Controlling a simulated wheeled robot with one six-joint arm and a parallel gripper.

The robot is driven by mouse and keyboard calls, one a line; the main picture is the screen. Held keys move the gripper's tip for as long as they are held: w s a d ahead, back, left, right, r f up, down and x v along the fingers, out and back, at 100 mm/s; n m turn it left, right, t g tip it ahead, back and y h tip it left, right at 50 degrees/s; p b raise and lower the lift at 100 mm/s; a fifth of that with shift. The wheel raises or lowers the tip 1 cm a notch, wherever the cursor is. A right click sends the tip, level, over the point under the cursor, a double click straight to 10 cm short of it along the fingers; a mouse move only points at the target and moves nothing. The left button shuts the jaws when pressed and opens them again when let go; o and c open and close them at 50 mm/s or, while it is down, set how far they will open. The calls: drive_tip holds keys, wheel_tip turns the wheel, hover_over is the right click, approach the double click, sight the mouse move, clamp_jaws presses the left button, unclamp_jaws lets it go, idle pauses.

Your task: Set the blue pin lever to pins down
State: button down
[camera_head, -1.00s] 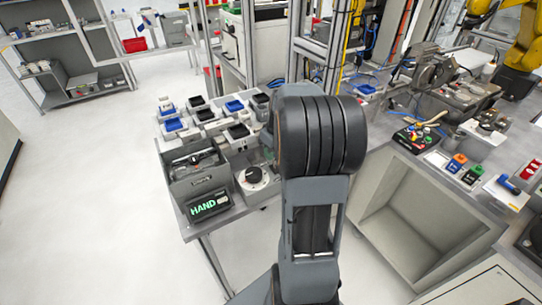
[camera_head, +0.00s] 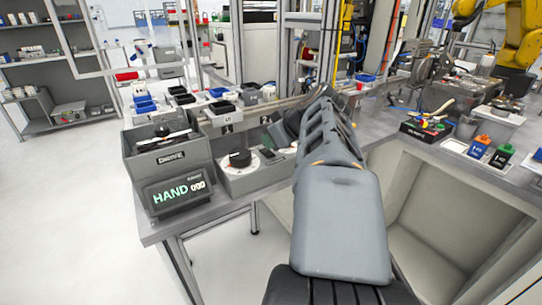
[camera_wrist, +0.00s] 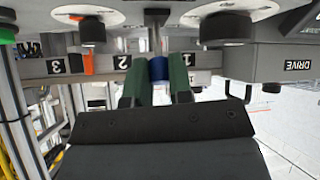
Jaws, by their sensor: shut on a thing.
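The blue pin lever (camera_wrist: 158,69) shows in the wrist view as a blue knob on a grey stem, in front of a grey rail with number labels. The wrist picture is upside down. My gripper (camera_wrist: 157,80) has its two green fingers on either side of the blue knob and is shut on it. The lever sits between the labels 1 and 2 in that view. In the head view my arm hides the lever and the fingers. Whether the pins are up or down cannot be seen.
A grey DRIVE box (camera_head: 165,158) and a HAND display (camera_head: 179,192) stand at the bench's left front corner. A black knob on a white dial (camera_head: 240,160) is just left of my arm. Several small trays stand behind. A yellow robot arm (camera_head: 515,40) is far right.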

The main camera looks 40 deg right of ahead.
drive_tip(key=shift+s+f+t+b, duration=0.3)
drive_tip(key=shift+t+b, duration=0.2)
drive_tip(key=shift+b, duration=0.7)
drive_tip(key=shift+r+b, duration=0.1)
drive_tip(key=shift+b, duration=0.25)
drive_tip(key=c, duration=1)
unclamp_jaws()
drive_tip(key=p+v, duration=0.2)
drive_tip(key=v, duration=1.1)
drive_tip(key=shift+s+a+r, duration=0.1)
drive_tip(key=shift+s, duration=0.35)
drive_tip(key=shift+p, duration=0.3)
